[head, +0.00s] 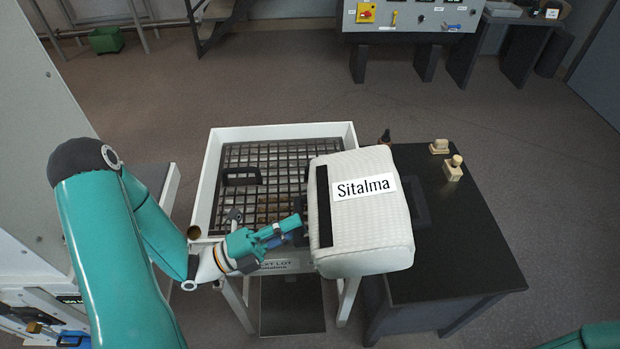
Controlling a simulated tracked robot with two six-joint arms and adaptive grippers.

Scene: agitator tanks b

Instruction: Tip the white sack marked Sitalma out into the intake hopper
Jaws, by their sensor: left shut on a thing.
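The white sack marked Sitalma (378,225) is right of centre in the head view, label up, with a dark strip along its left side. It lies across the right edge of the intake hopper (280,132) and the left part of a black table. The hopper is a white-rimmed box with a dark grid. My left gripper (298,228) reaches in from the left, over the hopper's near side, and is shut on the sack's left edge; its fingertips are partly hard to make out. My right gripper is out of view.
The black table (462,262) carries two small beige objects (453,168) and a small dark bottle (384,137). A dark handle (241,176) stands on the grid. A control panel (412,18) is at the back. The floor between is clear.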

